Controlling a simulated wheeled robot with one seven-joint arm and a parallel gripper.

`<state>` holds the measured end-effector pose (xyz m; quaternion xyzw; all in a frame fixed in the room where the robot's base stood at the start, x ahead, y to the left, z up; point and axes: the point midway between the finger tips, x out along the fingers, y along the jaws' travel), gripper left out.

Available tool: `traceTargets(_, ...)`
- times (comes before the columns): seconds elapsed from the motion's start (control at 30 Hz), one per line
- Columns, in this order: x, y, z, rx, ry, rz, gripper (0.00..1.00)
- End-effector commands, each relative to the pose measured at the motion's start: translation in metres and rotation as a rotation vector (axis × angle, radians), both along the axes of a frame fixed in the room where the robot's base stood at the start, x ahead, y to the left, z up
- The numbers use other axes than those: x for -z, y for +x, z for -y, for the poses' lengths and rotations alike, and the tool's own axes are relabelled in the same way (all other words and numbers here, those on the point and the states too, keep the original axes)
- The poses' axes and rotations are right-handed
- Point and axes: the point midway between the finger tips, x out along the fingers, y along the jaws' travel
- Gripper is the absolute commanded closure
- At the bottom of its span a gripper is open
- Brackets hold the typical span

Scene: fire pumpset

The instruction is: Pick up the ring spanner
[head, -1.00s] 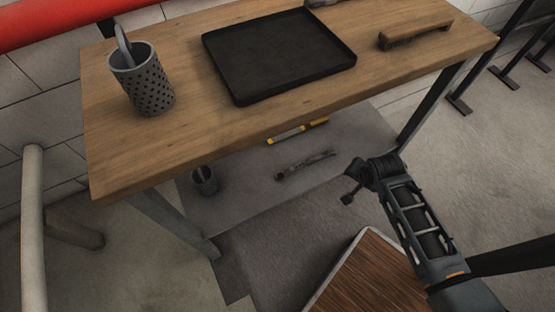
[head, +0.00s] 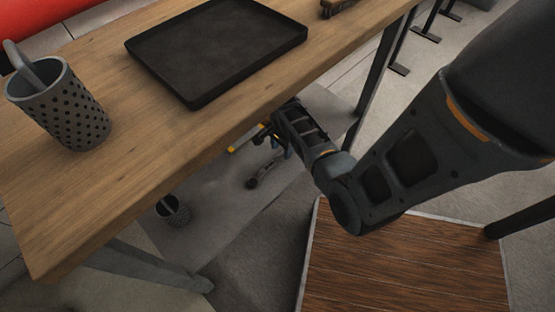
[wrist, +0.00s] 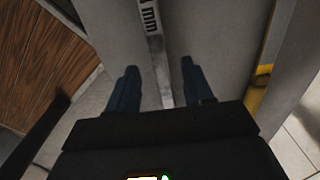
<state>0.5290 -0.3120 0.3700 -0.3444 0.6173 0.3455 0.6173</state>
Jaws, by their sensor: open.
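The ring spanner (head: 263,170) lies on the grey lower shelf (head: 205,190) under the workbench. In the head view its ring end shows and the rest is hidden behind my arm. My gripper (head: 272,136) is low under the bench top, over the spanner. In the wrist view my open gripper (wrist: 160,72) has one finger on each side of the spanner's grey shank (wrist: 158,58), which runs between them, with a gap to each finger. The jaws hold nothing. The height of the fingertips above the shelf is hard to tell.
A yellow tool (wrist: 259,85) lies on the shelf right of the fingers. A dark perforated cup (head: 173,209) stands at the shelf's left. The wooden bench top (head: 150,130), with a black tray (head: 215,45) and perforated holder (head: 62,110), overhangs. A wood-topped surface (head: 400,265) stands in front.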

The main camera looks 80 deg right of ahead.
Motion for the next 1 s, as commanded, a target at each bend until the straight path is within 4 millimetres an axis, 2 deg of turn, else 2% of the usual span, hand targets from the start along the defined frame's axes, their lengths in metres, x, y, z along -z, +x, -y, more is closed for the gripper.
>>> traceTargets(0.03,0.012,0.000,0.000,0.001,0.001,0.000,0.49)
traceTargets(0.2,0.030,0.000,0.001,-0.001,-0.001,0.001,0.49)
traceTargets(0.5,0.032,0.000,0.000,-0.002,-0.001,0.000,0.49)
traceTargets(1.0,0.032,0.000,0.000,-0.002,-0.001,0.000,0.97)
